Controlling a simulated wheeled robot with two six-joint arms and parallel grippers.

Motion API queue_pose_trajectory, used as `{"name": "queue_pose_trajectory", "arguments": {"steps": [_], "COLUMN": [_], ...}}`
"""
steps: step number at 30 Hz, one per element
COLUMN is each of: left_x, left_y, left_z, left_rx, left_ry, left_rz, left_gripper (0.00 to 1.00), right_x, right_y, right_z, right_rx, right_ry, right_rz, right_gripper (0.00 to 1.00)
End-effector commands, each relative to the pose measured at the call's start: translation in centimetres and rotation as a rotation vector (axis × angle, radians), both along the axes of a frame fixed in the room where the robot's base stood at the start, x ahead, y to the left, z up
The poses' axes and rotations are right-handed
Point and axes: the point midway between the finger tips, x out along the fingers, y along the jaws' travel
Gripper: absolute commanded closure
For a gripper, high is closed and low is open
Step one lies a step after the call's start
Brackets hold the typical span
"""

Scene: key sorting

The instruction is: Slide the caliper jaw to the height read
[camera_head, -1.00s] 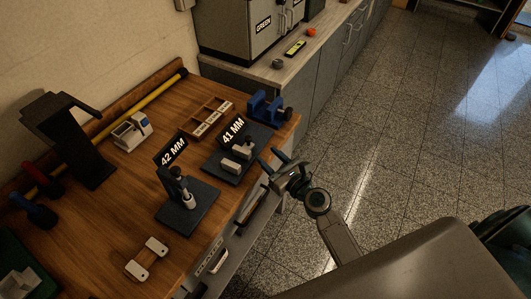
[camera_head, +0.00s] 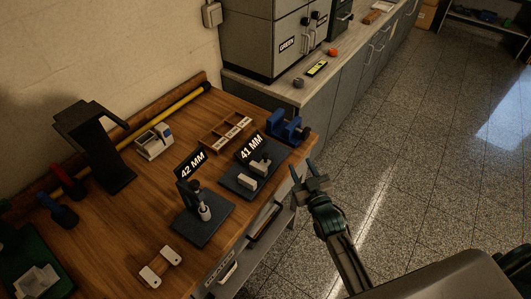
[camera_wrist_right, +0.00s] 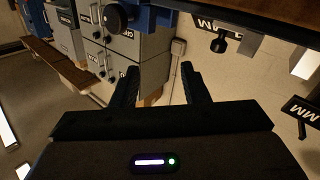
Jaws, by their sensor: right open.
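A sliding-jaw fixture with two pale blocks (camera_head: 247,182) sits on a dark plate beside a black sign reading "41 MM" (camera_head: 251,149). A second dark plate (camera_head: 205,223) carries an upright post gauge with a pale cylinder (camera_head: 204,213), beside a sign reading "42 MM" (camera_head: 192,164). I cannot tell which is the caliper. My right gripper (camera_head: 303,168) is open and empty, off the table's right edge, apart from both fixtures. Its two fingers also show in the right wrist view (camera_wrist_right: 160,70) with nothing between them. My left gripper is not in view.
A blue vise (camera_head: 286,128) stands at the table's far right corner. A divided wooden tray (camera_head: 222,133), a white device (camera_head: 154,142), a black stand (camera_head: 102,150) and a pale two-ended piece (camera_head: 160,267) are on the wooden table. Floor to the right is clear.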

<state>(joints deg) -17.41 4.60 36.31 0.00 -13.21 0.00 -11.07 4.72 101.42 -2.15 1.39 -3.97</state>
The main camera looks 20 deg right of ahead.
Motion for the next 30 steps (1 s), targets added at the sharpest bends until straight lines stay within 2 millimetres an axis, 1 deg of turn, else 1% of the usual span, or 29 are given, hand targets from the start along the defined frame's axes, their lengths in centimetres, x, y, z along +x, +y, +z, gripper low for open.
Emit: {"name": "queue_pose_trajectory", "arguments": {"steps": [1, 2, 3, 5, 6, 8, 9, 10, 18, 21, 24, 25, 27, 30], "left_x": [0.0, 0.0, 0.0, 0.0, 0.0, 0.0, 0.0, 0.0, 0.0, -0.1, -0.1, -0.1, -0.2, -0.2], "left_y": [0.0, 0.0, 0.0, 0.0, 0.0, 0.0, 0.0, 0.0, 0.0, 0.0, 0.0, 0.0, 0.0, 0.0], "left_z": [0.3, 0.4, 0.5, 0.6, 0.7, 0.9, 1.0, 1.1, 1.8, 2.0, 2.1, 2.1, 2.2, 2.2], "left_rx": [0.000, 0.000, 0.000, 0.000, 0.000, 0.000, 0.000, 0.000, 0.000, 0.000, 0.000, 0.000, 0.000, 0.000], "left_ry": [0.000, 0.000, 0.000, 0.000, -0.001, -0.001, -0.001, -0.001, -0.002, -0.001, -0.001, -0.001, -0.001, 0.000], "left_rz": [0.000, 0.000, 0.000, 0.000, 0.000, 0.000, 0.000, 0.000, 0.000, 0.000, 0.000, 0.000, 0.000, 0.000], "left_gripper": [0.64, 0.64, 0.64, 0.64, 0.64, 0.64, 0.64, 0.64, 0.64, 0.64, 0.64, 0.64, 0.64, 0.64], "right_x": [0.0, 0.0, 0.0, -0.1, -0.1, -0.1, -0.2, -0.2, -0.6, -0.7, -0.9, -0.9, -1.0, -0.9], "right_y": [0.1, 0.2, 0.3, 0.6, 0.8, 1.1, 1.4, 1.6, 3.8, 4.6, 5.1, 5.2, 5.4, 5.6], "right_z": [0.4, 0.5, 0.7, 0.9, 1.1, 1.3, 1.3, 1.4, 1.0, 0.5, 0.0, -0.1, -0.3, -0.5], "right_rx": [-0.162, -0.270, -0.413, -0.629, -0.773, -0.987, -1.129, -1.236, -2.183, -2.479, -2.702, -2.752, -2.841, -2.903], "right_ry": [-0.015, -0.025, -0.039, -0.061, -0.076, -0.100, -0.117, -0.131, -0.287, -0.357, -0.418, -0.434, -0.462, -0.483], "right_rz": [-0.002, -0.002, -0.003, -0.004, -0.005, -0.005, -0.005, -0.005, -0.001, -0.001, -0.001, -0.001, -0.001, -0.002], "right_gripper": [0.59, 0.59, 0.59, 0.59, 0.59, 0.59, 0.59, 0.59, 0.59, 0.59, 0.59, 0.59, 0.59, 0.59]}}
